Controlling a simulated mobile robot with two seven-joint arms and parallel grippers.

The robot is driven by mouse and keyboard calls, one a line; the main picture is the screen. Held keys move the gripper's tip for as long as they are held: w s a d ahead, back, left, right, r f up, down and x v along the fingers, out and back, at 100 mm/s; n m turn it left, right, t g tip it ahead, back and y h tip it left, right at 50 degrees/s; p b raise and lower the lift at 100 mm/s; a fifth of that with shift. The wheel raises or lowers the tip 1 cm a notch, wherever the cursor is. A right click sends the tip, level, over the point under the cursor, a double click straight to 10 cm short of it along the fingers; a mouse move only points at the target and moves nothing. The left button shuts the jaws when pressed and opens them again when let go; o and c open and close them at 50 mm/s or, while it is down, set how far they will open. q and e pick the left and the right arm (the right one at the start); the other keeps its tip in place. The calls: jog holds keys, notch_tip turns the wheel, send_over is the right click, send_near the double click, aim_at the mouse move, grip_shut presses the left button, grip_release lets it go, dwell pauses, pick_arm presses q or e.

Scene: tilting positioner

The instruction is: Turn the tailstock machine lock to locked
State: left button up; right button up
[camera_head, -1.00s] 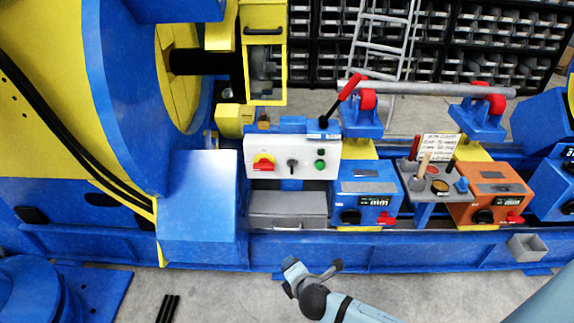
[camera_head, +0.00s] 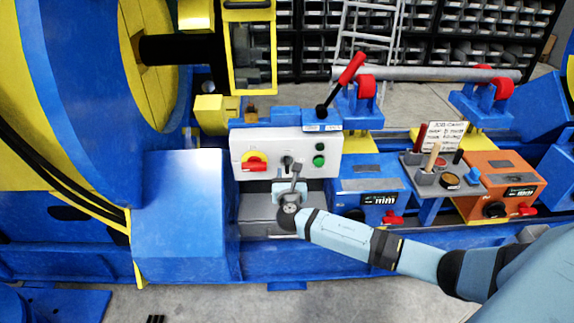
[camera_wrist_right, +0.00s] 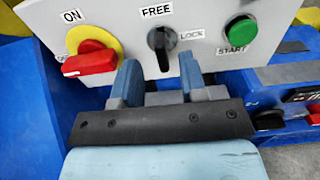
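The lock switch is a black knob on the white control panel (camera_head: 285,147). In the right wrist view, the knob (camera_wrist_right: 161,45) sits between the labels FREE (camera_wrist_right: 156,11) above and LOCK (camera_wrist_right: 191,35) at its right. Its grip stands about upright, in line with FREE. My right gripper (camera_wrist_right: 160,78) is open, its two blue-grey fingers just below the knob, one to each side, with nothing between them. In the head view, my right gripper (camera_head: 289,188) is in front of the panel's lower edge, just below the knob (camera_head: 288,163). My left gripper is out of view.
A red switch on a yellow disc (camera_wrist_right: 90,57) is left of the knob, close to the left finger. A green START button (camera_wrist_right: 239,33) is at its right. A red-handled lever (camera_head: 342,84) rises above the panel. Blue (camera_head: 367,187) and orange (camera_head: 500,180) boxes stand to the right.

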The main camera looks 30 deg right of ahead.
aim_at(287, 166)
jog(key=x, duration=0.5)
jog(key=shift+w+d+b, duration=0.15)
jog(key=shift+w+b, duration=0.2)
grip_shut()
